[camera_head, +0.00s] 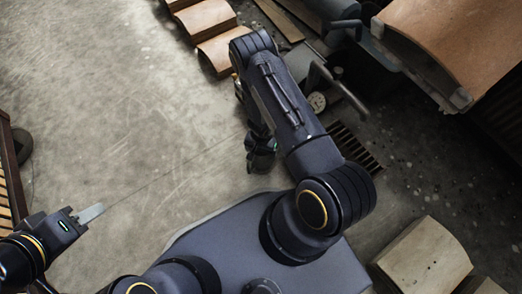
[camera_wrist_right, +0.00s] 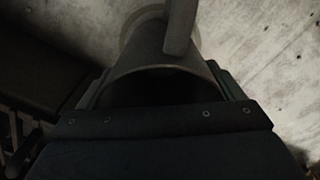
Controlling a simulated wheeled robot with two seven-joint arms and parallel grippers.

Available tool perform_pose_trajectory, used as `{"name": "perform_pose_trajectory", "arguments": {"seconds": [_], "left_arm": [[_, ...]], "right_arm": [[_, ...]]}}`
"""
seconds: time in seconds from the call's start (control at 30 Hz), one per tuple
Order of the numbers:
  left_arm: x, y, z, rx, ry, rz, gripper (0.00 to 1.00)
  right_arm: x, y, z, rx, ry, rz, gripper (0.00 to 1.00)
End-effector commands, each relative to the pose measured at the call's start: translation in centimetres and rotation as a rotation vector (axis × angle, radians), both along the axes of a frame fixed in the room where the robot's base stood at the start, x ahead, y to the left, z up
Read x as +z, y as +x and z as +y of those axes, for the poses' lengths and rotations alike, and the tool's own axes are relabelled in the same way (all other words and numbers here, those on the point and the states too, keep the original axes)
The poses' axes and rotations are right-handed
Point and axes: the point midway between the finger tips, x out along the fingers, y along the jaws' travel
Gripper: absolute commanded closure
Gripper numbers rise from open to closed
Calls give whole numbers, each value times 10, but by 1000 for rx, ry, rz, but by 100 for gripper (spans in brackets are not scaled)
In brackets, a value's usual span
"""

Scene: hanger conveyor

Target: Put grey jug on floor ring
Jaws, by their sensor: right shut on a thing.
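My right gripper (camera_wrist_right: 165,88) is shut on the grey jug (camera_wrist_right: 160,68) in the right wrist view, one finger on each side of its round body. A grey bar, apparently its handle, runs up from it, and its dark opening faces the camera. A paler round rim (camera_wrist_right: 143,17) shows past the jug's far end; I cannot tell whether it is the floor ring or part of the jug. In the head view the right hand (camera_head: 262,152) hangs over the concrete floor, with the jug hidden. My left gripper (camera_head: 89,213) is at the far left, seen edge-on, apparently empty.
Curved brown pieces (camera_head: 207,22) lie at the top. A bench with a large brown curved panel (camera_head: 450,40) stands at upper right. A dial (camera_head: 317,102) and a floor grate (camera_head: 357,148) are beside my right arm. Pale blocks (camera_head: 425,257) lie lower right. The left-centre floor is clear.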

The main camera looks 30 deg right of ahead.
Motion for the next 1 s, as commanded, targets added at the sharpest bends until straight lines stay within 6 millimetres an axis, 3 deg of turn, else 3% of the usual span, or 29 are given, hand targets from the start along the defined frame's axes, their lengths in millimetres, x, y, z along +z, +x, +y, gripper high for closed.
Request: {"name": "perform_pose_trajectory", "arguments": {"seconds": [0.13,0.47,0.8,1.0], "left_arm": [[-1,0,0,0,0,0,64],[6,0,0,0,0,0,64],[39,0,0,0,0,0,64],[52,0,0,0,0,0,64]], "right_arm": [[-1,0,0,0,0,0,0],[9,0,0,0,1,-1,0],[80,1,0,1,-1,-2,0],[111,0,0,1,0,-1,0]]}}
